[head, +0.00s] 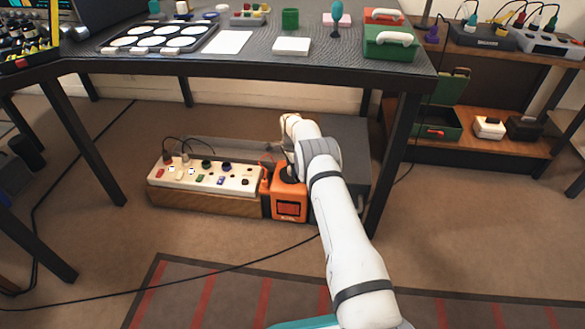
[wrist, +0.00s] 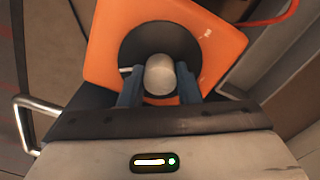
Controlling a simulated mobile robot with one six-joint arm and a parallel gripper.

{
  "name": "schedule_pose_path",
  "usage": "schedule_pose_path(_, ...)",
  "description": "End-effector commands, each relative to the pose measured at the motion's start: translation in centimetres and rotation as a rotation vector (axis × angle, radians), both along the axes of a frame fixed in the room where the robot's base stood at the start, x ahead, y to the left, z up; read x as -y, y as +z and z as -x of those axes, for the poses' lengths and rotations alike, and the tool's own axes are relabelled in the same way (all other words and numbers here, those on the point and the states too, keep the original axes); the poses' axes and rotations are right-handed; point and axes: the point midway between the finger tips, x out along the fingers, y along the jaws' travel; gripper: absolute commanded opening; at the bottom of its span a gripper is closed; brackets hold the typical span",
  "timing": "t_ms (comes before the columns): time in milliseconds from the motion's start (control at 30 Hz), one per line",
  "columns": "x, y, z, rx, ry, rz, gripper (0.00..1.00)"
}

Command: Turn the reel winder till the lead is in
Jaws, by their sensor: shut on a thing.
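The orange reel winder (head: 289,204) stands on the floor under the workbench, at the right end of a low wooden box. In the wrist view the orange housing (wrist: 226,45) fills the upper middle, with a round black part at its centre. A pale round knob (wrist: 160,75) sits in front of the black part. My gripper (wrist: 160,88) is shut on the knob, with one blue-grey finger on each side. In the head view my white arm reaches down to the winder and hides the fingers. A red-orange lead (wrist: 272,14) shows at the upper right of the wrist view.
A cream panel (head: 205,174) with sockets and switches tops the wooden box beside the winder. A grey cabinet (head: 345,150) stands right behind my arm. The workbench (head: 270,68) hangs above, its dark leg (head: 392,165) to the right. A black cable (head: 200,272) crosses the floor.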

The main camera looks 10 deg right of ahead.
Motion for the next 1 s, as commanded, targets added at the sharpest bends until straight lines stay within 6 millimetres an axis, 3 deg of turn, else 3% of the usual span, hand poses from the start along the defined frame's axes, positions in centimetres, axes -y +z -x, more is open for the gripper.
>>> schedule_pose_path(600,0.11,-0.25,0.3,-0.011,-0.581,0.002,0.07)
schedule_pose_path(1000,0.14,-0.3,0.34,-0.012,-0.846,0.004,0.07)
